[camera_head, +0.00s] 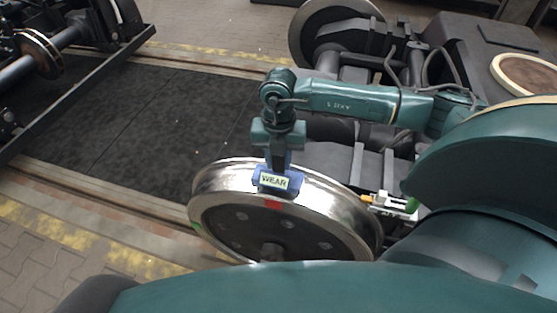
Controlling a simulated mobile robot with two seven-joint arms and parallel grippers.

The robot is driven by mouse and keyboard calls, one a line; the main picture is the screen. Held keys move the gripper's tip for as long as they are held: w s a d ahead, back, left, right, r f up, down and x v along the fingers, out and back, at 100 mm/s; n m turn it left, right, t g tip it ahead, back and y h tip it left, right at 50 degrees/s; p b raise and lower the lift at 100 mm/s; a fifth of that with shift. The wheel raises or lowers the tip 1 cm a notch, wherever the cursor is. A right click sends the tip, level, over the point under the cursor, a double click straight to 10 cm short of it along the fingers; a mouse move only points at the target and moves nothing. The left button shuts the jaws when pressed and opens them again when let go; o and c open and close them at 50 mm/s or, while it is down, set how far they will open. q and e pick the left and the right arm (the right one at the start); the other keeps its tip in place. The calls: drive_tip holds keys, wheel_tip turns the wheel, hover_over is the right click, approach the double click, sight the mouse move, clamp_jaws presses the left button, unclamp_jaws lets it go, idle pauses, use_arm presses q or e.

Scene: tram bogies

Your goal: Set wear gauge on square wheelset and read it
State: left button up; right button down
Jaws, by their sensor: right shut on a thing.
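My right gripper (276,163) points down and is shut on the blue wear gauge (262,184), which has a pale label reading WEAR. The gauge is at the top of the rim of a shiny steel wheel (335,200) at the middle of the view. It overlaps the rim in the picture; I cannot tell whether it is seated or just above. A red mark shows on the wheel face just below the gauge, and a green mark at its left edge. No reading can be made out. My left gripper is not in view.
A small white device (388,206) with green and yellow ends is right of the wheel. Another wheel (312,22) and dark bogie frame parts stand behind. A second bogie (75,55) is at the far left. The dark floor mat (140,120) between is clear.

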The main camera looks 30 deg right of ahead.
drive_tip(key=shift+f, duration=0.25)
drive_tip(key=shift+f, duration=0.3)
drive_tip(key=c, duration=1.1)
unclamp_jaws()
drive_tip(key=shift+r, duration=0.1)
